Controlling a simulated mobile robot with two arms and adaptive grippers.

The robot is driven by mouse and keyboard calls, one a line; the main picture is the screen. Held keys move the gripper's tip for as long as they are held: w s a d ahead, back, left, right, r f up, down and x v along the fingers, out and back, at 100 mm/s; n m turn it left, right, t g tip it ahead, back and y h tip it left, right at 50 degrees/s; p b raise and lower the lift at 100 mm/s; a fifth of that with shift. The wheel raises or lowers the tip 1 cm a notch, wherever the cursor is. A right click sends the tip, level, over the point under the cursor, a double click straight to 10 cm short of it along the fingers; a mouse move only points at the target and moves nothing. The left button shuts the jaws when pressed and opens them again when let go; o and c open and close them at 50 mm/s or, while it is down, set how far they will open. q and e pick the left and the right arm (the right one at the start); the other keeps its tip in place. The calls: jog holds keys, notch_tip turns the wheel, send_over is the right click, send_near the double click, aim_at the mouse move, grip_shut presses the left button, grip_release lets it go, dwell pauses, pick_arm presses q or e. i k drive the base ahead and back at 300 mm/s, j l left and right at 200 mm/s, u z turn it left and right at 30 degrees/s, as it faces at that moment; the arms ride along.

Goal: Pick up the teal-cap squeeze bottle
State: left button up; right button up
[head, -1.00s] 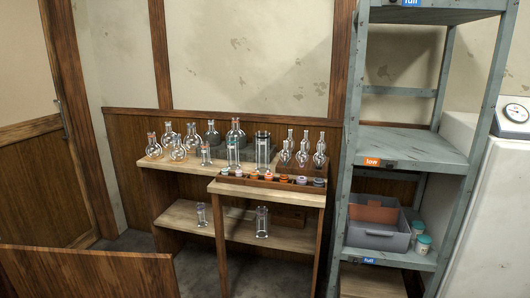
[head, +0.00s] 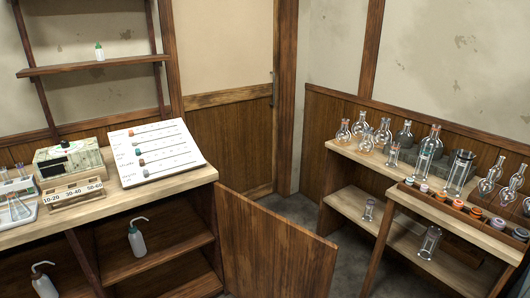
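A small white bottle with a green-teal cap (head: 100,54) stands upright on the upper wall shelf at the upper left of the head view. It looks like the teal-cap squeeze bottle, but it is small in the picture. Two wash bottles with bent spouts stand lower down: one (head: 137,243) in the open compartment under the left bench, the other (head: 43,285) at the lower left corner. Neither of my grippers is in view.
The left bench (head: 190,181) carries a sloped board (head: 155,152), a labelled wooden box (head: 75,194) and glassware at its left end. A low wooden panel (head: 275,250) stands right of it. A glassware bench (head: 348,205) is at the right.

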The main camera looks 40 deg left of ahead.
aim_at(135, 237)
jog(key=u, duration=3.25)
